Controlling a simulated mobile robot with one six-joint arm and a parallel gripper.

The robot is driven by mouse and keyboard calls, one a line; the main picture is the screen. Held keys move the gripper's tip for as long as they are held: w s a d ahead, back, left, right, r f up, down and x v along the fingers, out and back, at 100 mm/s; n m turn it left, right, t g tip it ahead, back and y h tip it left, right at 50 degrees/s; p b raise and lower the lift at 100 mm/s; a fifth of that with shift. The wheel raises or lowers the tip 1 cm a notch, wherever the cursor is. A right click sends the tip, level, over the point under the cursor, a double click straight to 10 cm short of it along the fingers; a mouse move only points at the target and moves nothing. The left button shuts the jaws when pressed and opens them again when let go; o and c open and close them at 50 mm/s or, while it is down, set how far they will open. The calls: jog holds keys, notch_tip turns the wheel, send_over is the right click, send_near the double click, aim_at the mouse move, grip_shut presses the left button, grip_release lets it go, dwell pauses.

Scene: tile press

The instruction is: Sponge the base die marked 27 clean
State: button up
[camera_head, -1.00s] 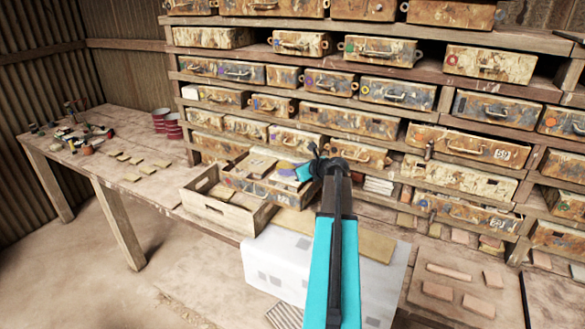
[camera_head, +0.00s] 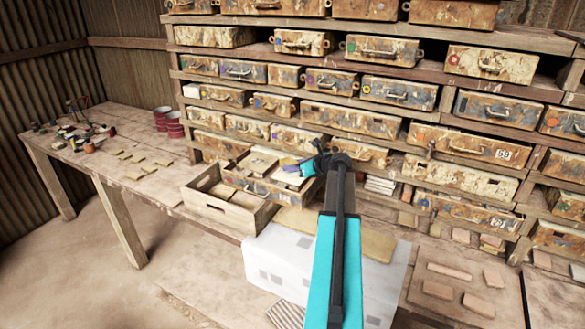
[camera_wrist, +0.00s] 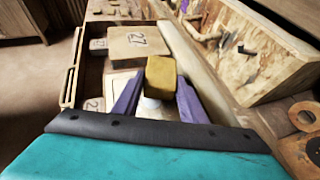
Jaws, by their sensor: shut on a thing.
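My gripper (camera_wrist: 160,92) has purple fingers shut on a yellow sponge (camera_wrist: 161,72). In the wrist view the sponge is just in front of a pale block, the base die marked 27 (camera_wrist: 136,42); I cannot tell whether they touch. The die's number faces up, and it lies in an open drawer (camera_wrist: 72,75). Another pale block (camera_wrist: 95,104) at lower left bears a mark resembling 27, partly hidden by my wrist. In the head view my gripper (camera_head: 302,168) is over the drawer (camera_head: 262,187), and the sponge is too small to make out.
A wooden crate (camera_head: 228,213) stands left of the drawer. Shelves of worn metal drawers (camera_head: 395,93) rise behind. Red tins (camera_head: 173,126) and several small tiles are on the left table (camera_head: 110,180).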

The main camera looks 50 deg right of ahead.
aim_at(290, 176)
dwell(0.4)
jog(key=shift+s+a+f, duration=0.15)
jog(key=shift+s+a, duration=0.05)
jog(key=shift+a, duration=0.55)
jog(key=shift+s+a, duration=0.25)
jog(key=shift+a, duration=0.6)
jog(key=shift+a, duration=0.15)
jog(key=shift+s+a+f, duration=0.1)
jog(key=shift+s+a, duration=0.1)
jog(key=shift+a, duration=0.5)
jog(key=shift+a, duration=0.15)
